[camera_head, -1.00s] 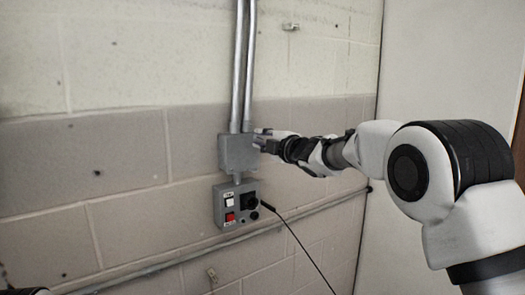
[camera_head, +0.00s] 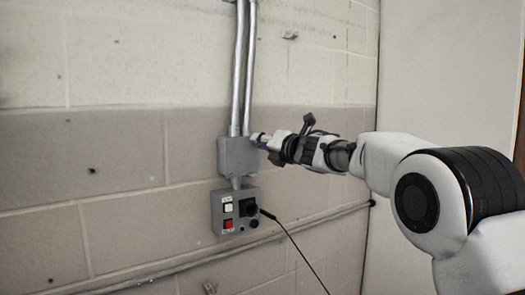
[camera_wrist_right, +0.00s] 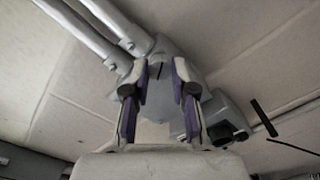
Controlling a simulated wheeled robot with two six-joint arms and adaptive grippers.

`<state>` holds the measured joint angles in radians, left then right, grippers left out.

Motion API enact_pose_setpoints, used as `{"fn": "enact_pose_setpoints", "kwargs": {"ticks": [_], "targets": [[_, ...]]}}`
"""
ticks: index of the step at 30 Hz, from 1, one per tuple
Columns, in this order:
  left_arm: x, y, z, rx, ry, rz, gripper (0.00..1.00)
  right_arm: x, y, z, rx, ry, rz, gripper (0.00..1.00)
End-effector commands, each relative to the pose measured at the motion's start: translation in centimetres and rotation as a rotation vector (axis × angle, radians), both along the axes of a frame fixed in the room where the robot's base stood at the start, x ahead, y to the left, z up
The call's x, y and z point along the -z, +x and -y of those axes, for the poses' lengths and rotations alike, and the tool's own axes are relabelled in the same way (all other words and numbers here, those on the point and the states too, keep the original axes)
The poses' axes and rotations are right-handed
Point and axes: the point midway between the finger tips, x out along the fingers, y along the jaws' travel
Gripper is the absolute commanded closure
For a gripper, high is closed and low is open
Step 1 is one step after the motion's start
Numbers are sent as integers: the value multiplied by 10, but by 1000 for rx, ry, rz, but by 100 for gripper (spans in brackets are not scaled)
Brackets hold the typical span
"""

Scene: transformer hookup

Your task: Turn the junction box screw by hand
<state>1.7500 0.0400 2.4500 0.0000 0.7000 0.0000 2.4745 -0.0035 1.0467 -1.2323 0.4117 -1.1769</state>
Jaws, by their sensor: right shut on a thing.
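The grey junction box (camera_head: 236,156) is fixed to the block wall at the foot of two metal conduits. My right gripper (camera_head: 262,141) is at the upper right of the box front, its fingertips against it. In the right wrist view, the purple-lined fingers (camera_wrist_right: 161,72) stand on either side of a grey piece with a dark slot, the junction box screw (camera_wrist_right: 160,74). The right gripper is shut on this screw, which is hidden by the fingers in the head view. The box also shows behind them (camera_wrist_right: 160,100). My left gripper is not in view.
A grey control box (camera_head: 234,211) with a white and a red switch and a black plug hangs just below. Its black cable (camera_head: 296,247) runs down to the right. A thin horizontal pipe (camera_head: 170,275) crosses the wall below. The wall to the left is clear.

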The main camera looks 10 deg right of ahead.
Motion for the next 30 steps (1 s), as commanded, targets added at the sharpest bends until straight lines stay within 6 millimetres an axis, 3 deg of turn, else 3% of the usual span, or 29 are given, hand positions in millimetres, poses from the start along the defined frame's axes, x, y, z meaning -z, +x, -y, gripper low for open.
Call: {"fn": "enact_pose_setpoints", "kwargs": {"ticks": [18,30], "targets": [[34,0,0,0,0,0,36,1,0,1,2,-499,209,100],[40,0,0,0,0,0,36,-1,0,2,3,-648,268,100]]}}
